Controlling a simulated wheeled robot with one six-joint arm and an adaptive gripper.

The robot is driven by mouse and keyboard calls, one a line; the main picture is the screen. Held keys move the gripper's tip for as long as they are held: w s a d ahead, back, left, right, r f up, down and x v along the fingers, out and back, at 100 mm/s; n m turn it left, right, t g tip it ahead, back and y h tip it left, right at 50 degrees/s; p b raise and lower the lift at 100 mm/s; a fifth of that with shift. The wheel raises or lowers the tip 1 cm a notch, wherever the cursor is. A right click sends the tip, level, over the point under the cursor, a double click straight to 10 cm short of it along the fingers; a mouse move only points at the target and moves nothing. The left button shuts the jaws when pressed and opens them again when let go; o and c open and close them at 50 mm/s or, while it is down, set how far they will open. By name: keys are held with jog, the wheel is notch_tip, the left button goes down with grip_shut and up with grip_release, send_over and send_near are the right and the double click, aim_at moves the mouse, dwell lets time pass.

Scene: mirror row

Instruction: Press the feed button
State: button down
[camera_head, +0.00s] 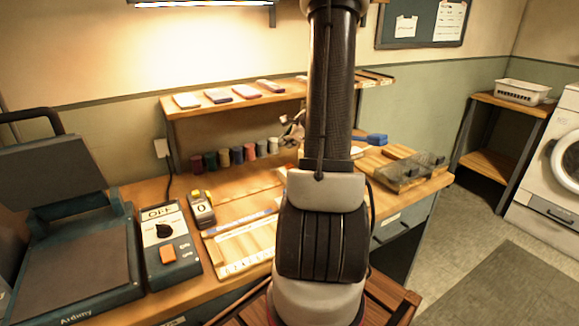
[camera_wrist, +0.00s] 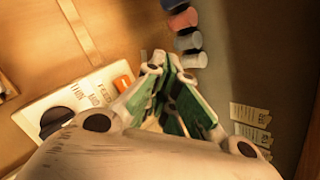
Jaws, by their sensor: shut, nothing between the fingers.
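In the wrist view my gripper (camera_wrist: 167,68) is shut and empty, with its fingertips close together. An orange button (camera_wrist: 123,82) sits on a pale panel to the left of the fingertips, apart from them. A black knob (camera_wrist: 57,120) is on the same panel, which my gripper partly covers. The panel's lettering is too blurred to read. In the head view an orange button (camera_head: 168,254) is on a dark control box (camera_head: 182,271) marked OFF. I cannot tell whether both views show the same button.
Several thread spools (camera_head: 236,154) stand in a row under a shelf (camera_head: 235,102); some show in the wrist view (camera_wrist: 184,18). A heat press (camera_head: 75,245) is left of the box, and a small counter device (camera_head: 201,210) right of it. Clear bins (camera_head: 412,170) stand at right.

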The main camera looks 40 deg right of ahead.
jog(key=shift+f, duration=2.55)
jog(key=shift+f, duration=0.1)
jog(key=shift+f, duration=0.3)
jog(key=shift+f, duration=0.5)
jog(key=shift+r, duration=0.95)
jog(key=shift+r, duration=2.5)
